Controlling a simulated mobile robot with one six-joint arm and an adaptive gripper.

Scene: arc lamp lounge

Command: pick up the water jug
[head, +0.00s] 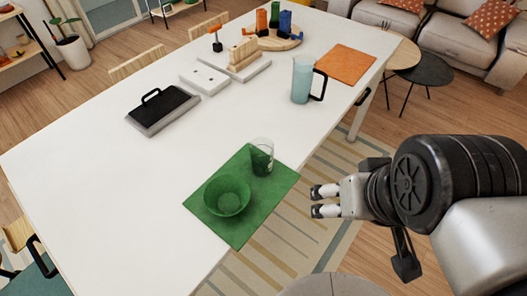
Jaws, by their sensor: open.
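The water jug (302,80) is tall, light blue and translucent, with a black handle on its right side. It stands upright on the white table (110,190) near the right edge, beside an orange mat. My gripper (314,201) is open and empty. It is off the table's right edge, nearer to me than the jug and apart from it, with its fingertips pointing left toward the green mat.
A green mat (240,237) holds a green bowl (227,196) and a clear glass (262,157) near my gripper. The orange mat (345,64) lies beside the jug. A black-topped block (163,108), white boards (204,79) and a round wooden tray (290,43) stand further back. The table's left front is clear.

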